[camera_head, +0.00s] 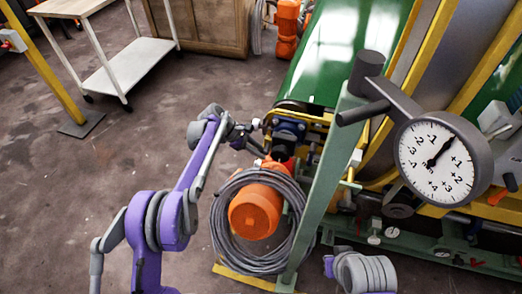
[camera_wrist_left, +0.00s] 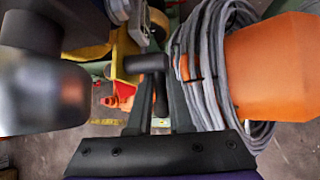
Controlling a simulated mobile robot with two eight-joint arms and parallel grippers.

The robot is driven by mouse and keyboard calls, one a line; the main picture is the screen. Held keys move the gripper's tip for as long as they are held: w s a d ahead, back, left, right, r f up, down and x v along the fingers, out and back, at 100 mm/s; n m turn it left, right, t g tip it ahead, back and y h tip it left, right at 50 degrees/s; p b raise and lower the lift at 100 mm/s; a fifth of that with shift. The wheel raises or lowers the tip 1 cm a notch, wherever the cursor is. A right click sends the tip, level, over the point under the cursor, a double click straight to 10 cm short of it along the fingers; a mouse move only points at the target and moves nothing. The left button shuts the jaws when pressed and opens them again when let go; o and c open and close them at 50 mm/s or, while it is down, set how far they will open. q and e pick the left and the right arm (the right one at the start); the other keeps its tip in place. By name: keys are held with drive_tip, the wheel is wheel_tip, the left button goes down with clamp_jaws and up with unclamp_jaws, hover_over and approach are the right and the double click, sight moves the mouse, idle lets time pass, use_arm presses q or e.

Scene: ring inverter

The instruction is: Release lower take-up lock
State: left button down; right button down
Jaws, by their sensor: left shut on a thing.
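My left gripper (camera_head: 257,125) reaches in from the left to the machine's near end, beside the blue and yellow parts under the green belt. In the left wrist view, its dark fingers (camera_wrist_left: 158,82) are shut on a black T-shaped handle (camera_wrist_left: 147,63). In the head view the handle is too small to make out. My right gripper is not in view.
An orange motor (camera_head: 255,212) with a coiled grey cable (camera_head: 222,240) sits just below the left gripper. A green post (camera_head: 318,185) and a dial gauge (camera_head: 440,160) stand to the right. A white cart (camera_head: 130,65) stands at upper left.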

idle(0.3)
use_arm(q)
drive_tip(key=c, duration=1.1)
unclamp_jaws()
drive_tip(key=shift+a, duration=0.1)
drive_tip(key=p+v, duration=0.2)
drive_tip(key=v, duration=0.8)
drive_tip(key=shift+r, duration=0.45)
drive_tip(key=shift+a, duration=0.15)
